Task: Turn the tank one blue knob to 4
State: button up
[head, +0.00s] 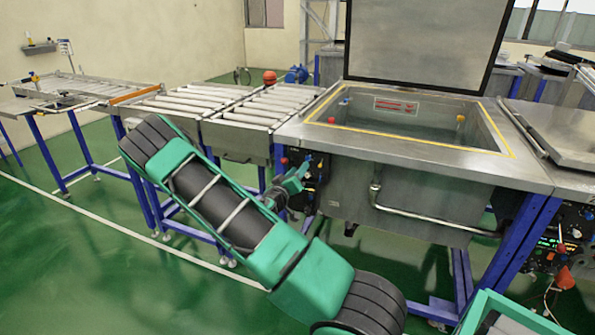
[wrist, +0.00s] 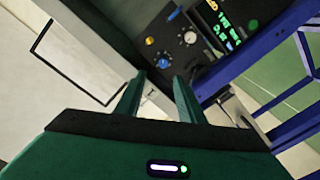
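The blue knob (wrist: 163,61) shows in the wrist view on a dark control panel (wrist: 205,62), just beyond the gap between my fingertips. My gripper (wrist: 160,78) is open, with its two green fingers apart and nothing between them. I see no contact with the knob. In the head view my gripper (head: 292,184) is at the left end of an open steel tank (head: 340,180), by a dark panel (head: 318,168) that my arm partly covers. The knob's scale and setting are too small to read.
A white knob (wrist: 190,37), a yellow button (wrist: 149,41) and a green-lit display (wrist: 228,28) are close to the blue knob. A blue frame post (wrist: 245,55) stands beside the panel. A handle bar (head: 430,215) juts from the tank front. Roller conveyors (head: 255,108) stand left.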

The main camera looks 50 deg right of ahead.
jog(key=shift+v, duration=2.6)
jog(key=v, duration=1)
jog(key=shift+a, duration=0.45)
